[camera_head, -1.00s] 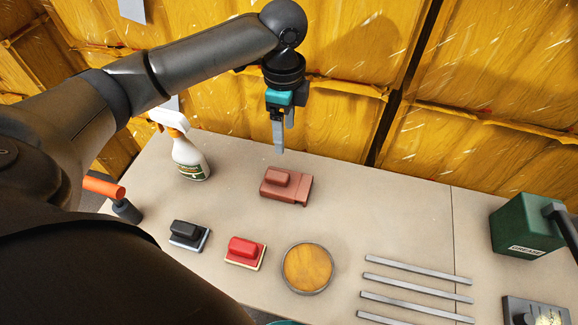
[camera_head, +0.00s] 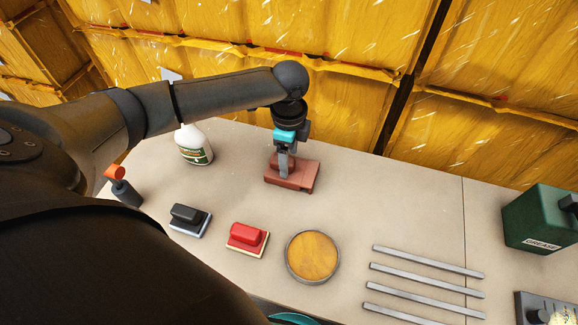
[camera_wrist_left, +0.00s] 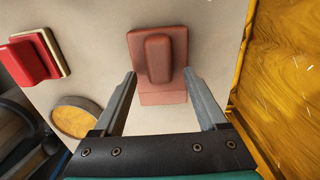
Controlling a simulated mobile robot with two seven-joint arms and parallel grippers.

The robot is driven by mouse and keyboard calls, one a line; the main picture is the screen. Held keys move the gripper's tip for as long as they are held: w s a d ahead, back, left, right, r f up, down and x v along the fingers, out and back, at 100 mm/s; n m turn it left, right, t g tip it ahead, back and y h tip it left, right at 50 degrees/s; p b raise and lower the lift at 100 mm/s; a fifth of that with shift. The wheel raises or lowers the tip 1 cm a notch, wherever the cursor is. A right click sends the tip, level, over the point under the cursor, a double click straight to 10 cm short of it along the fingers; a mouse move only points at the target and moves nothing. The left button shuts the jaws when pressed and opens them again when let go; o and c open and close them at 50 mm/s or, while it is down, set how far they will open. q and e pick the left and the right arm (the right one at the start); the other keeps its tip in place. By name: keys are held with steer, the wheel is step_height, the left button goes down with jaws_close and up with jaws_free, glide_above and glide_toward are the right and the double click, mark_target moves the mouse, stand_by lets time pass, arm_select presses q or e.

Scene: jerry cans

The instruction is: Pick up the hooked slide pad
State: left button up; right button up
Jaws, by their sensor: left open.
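The hooked slide pad appears to be the brownish-red block (camera_head: 305,175) with a raised grip and a lower ledge at one end, lying on the table. It also shows in the left wrist view (camera_wrist_left: 177,45), its raised grip between the two finger lines. My left gripper (camera_head: 286,174) points down over the pad and hides part of its grip. In the left wrist view my left gripper (camera_wrist_left: 160,72) is open, one finger to each side of the grip. Contact cannot be told. My right gripper is not in view.
A red pad (camera_head: 246,236) and a black pad (camera_head: 188,219) lie nearer on the table (camera_head: 350,200). A round wooden-topped disc (camera_head: 312,257), several metal bars (camera_head: 428,261), a spray bottle (camera_head: 195,147) and a green grease can (camera_head: 540,220) stand around. A yellow wall rises behind.

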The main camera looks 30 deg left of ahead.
arm_select(q)
steer(key=shift+f, duration=0.4)
jaws_close()
stand_by(0.4)
